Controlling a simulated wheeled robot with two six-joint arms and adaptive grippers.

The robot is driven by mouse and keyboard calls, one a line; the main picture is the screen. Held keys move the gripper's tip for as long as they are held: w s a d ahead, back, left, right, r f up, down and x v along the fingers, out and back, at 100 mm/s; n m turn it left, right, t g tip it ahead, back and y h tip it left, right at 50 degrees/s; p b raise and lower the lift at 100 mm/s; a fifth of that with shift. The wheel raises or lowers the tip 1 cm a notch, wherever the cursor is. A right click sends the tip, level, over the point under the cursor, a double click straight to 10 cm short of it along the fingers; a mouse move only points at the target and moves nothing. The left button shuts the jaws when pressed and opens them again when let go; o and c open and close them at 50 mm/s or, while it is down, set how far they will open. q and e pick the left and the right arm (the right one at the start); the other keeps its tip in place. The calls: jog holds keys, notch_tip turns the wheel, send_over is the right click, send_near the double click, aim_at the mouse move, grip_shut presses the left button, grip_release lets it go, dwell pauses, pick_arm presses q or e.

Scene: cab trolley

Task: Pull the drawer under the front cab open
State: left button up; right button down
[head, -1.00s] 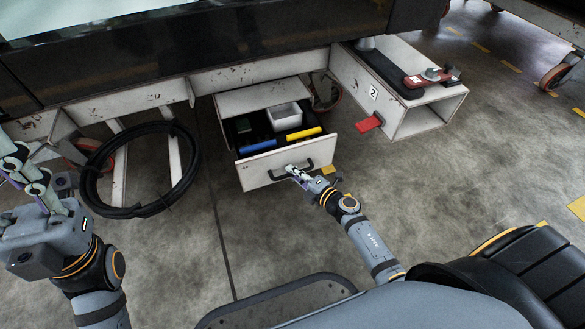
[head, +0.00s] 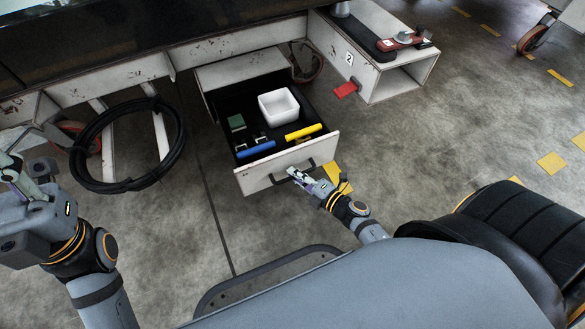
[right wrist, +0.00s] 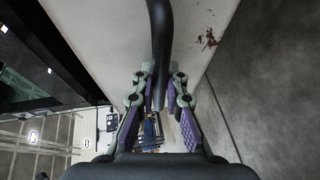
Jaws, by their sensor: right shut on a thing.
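The drawer under the cab stands well out, its white front panel (head: 262,177) facing me. Its dark handle (head: 308,163) is a curved bar on that panel. My right gripper (head: 294,174) is shut on the handle. In the right wrist view the black handle (right wrist: 160,45) runs between the two fingers of the right gripper (right wrist: 159,92). The part of the handle inside the fingers is partly hidden in the head view. My left gripper (head: 14,172) is at the left edge, away from the drawer, and its jaws are unclear.
The drawer holds a white bowl (head: 279,107), a green block (head: 236,122), a blue bar (head: 255,149) and a yellow bar (head: 303,132). A white box marked 2 (head: 366,78) with a red pedal (head: 346,89) stands right. Floor before the drawer is clear.

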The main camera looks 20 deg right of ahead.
jog(key=shift+s, duration=0.35)
jog(key=c, duration=1.7)
grip_release()
jog(key=shift+o, duration=0.2)
jog(key=v, duration=1.2)
jog(key=shift+r, duration=0.1)
